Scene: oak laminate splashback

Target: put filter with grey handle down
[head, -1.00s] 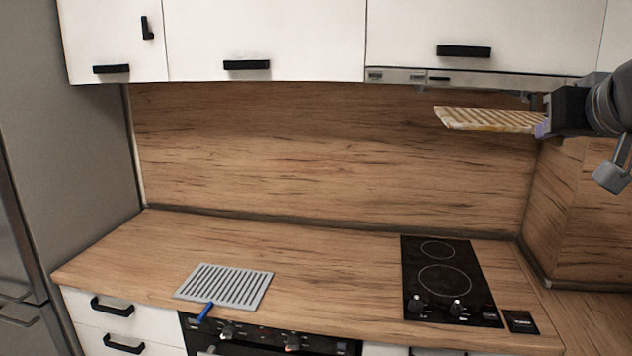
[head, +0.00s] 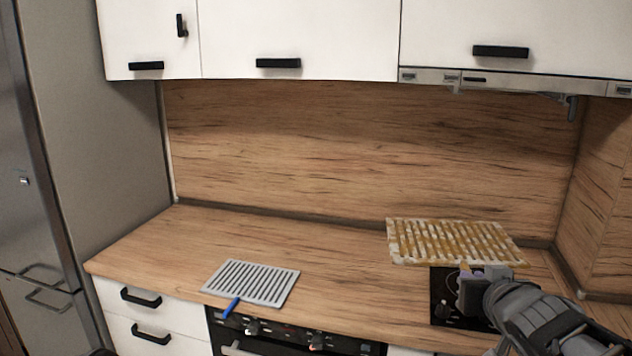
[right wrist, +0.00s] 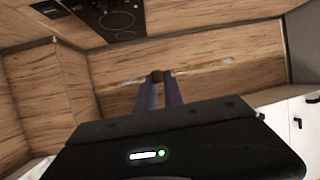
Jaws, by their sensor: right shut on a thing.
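A filter stained yellow-brown (head: 455,242), with slanted slots, is held in the air above the back of the hob in the head view. My right gripper (head: 468,274) is at its front edge, shut on it; the handle is mostly hidden by the gripper. In the right wrist view the fingers (right wrist: 158,80) close on a small dark block, and the filter shows as a thin, edge-on strip (right wrist: 205,68). A second, clean grey filter with a blue handle (head: 250,283) lies flat on the worktop.
The black hob (head: 441,300) is partly hidden by my right arm and the held filter. The wooden worktop (head: 345,270) is clear between the clean filter and the hob. The range hood (head: 540,85) hangs under the white cupboards.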

